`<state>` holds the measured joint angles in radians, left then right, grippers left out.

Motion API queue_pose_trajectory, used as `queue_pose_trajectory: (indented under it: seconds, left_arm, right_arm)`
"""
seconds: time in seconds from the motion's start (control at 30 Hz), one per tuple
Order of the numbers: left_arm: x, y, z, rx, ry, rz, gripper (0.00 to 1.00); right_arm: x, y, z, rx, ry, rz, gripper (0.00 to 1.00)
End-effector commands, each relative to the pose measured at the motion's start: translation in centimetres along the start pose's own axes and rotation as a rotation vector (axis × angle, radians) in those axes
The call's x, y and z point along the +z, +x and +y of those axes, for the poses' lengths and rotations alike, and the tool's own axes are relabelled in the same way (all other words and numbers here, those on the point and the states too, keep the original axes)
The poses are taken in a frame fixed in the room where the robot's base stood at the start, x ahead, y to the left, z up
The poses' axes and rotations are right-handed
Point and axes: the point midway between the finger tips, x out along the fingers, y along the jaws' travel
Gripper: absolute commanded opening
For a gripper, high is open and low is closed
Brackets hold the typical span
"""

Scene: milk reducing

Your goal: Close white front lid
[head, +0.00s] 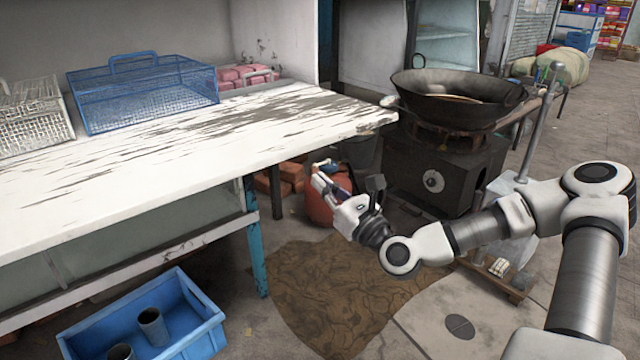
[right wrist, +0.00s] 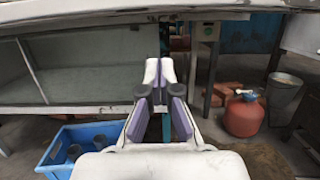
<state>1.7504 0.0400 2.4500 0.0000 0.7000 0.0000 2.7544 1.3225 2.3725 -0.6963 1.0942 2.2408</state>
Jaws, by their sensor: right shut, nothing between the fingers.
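A long white worn slab (head: 150,165) forms the flat top of the counter at the left in the head view. I cannot tell whether it is the white front lid; no other lid stands out. Its front edge runs across the top of the right wrist view (right wrist: 80,14). A greenish glass-like panel (right wrist: 110,75) sits beneath it. My right gripper (head: 322,178) is right of the slab's front right corner and lower than its top, apart from it. Its fingers (right wrist: 159,68) are shut and empty. My left gripper is not in view.
A blue wire basket (head: 145,95) and a white one (head: 35,115) stand on the slab. A blue crate (head: 150,320) with metal cups is on the floor. A red gas cylinder (head: 318,207) and a stove with a wok (head: 450,100) stand beyond my gripper.

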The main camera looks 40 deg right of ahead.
Motion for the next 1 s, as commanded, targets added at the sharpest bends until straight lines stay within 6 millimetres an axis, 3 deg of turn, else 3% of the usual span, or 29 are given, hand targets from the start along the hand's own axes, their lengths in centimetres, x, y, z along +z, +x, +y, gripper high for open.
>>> queue_pose_trajectory:
  seconds: [0.07, 0.13, 0.3, 0.77, 1.0]
  left_arm:
    - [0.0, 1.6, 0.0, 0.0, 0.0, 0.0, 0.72]
    - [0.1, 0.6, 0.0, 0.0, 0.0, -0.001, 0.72]
    - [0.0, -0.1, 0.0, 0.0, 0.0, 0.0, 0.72]
    - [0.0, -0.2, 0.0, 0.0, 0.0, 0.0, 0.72]
    - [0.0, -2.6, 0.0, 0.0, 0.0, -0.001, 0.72]
  right_arm:
    - [-0.5, 0.7, 0.2, 0.004, -0.009, -0.003, 0.0]
    - [1.6, 1.3, 0.1, -0.002, 0.002, -0.01, 0.0]
    - [3.7, 1.8, 0.1, -0.002, 0.002, -0.008, 0.0]
    - [4.1, 1.9, 0.1, 0.0, 0.001, -0.004, 0.0]
    - [5.5, 2.4, -0.6, 0.002, 0.009, -0.008, 0.0]
